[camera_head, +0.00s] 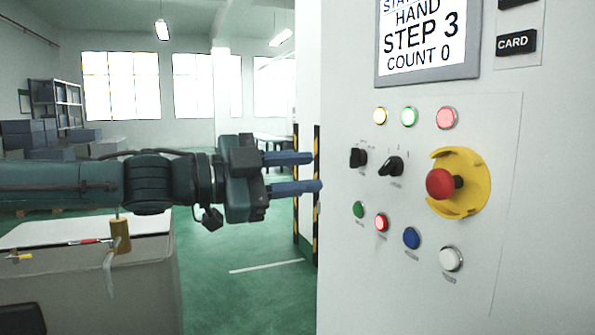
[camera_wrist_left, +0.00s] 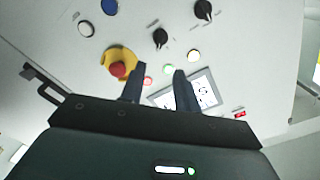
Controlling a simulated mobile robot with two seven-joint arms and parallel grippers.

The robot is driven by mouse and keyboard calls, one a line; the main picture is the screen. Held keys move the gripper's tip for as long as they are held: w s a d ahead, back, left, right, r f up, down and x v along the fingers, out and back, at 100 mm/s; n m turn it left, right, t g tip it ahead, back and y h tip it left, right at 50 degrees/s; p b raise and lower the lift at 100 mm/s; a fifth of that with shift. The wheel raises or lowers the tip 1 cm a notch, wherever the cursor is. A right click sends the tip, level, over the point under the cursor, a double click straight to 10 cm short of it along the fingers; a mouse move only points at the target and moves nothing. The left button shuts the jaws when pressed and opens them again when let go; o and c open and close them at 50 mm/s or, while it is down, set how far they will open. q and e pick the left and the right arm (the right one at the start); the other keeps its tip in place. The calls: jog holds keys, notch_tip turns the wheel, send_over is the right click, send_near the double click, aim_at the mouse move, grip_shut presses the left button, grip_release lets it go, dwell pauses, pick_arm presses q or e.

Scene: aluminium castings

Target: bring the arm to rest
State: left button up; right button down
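My left arm comes in from the left in the head view, and its gripper (camera_head: 305,172) hangs in the air in front of the left edge of a white control panel (camera_head: 450,290). The two blue fingers are parallel with a gap between them, and nothing is held. In the left wrist view the gripper (camera_wrist_left: 158,82) is also open, with the panel face (camera_wrist_left: 70,55) beyond the fingertips. The red emergency stop on its yellow guard (camera_head: 470,205) is to the right of the fingers in the head view. My right gripper does not show.
The panel carries a screen (camera_head: 427,45) reading "HAND STEP 3 COUNT 0", two black selector knobs (camera_head: 391,166) and several coloured buttons. A grey-white cabinet (camera_head: 140,285) stands below my arm at the left. Shelving (camera_head: 55,103) is far back; green floor (camera_head: 235,290) is open between.

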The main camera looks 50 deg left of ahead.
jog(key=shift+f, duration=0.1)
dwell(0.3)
